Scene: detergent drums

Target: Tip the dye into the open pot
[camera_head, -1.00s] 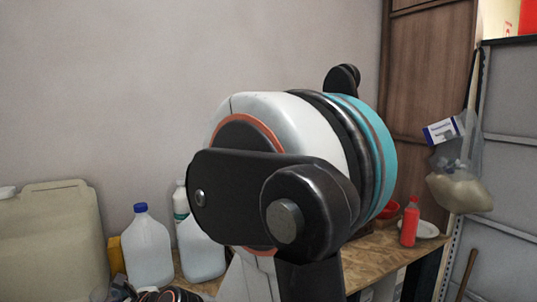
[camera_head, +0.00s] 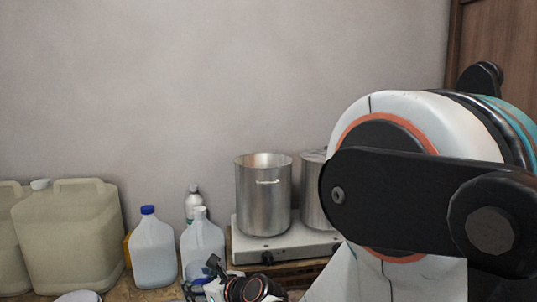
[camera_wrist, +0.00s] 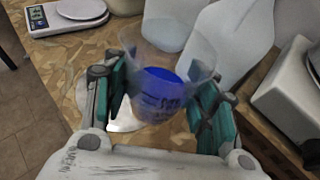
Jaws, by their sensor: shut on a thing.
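My gripper (camera_wrist: 160,98) is shut on a clear cup (camera_wrist: 133,52) with blue dye (camera_wrist: 163,88) in its lower part. The cup looks roughly upright, its wide mouth towards the wrist camera, with one green-padded finger on each side. An open steel pot (camera_head: 263,198) stands on a white hot plate (camera_head: 285,246) in the head view.
White jugs, one blue-capped (camera_head: 153,250) and one beside it (camera_head: 203,247), stand left of the hot plate, with a white bottle (camera_head: 193,203) behind. Large beige canisters (camera_head: 75,235) fill the left. A digital scale (camera_wrist: 67,17) lies on the wooden table (camera_wrist: 60,62).

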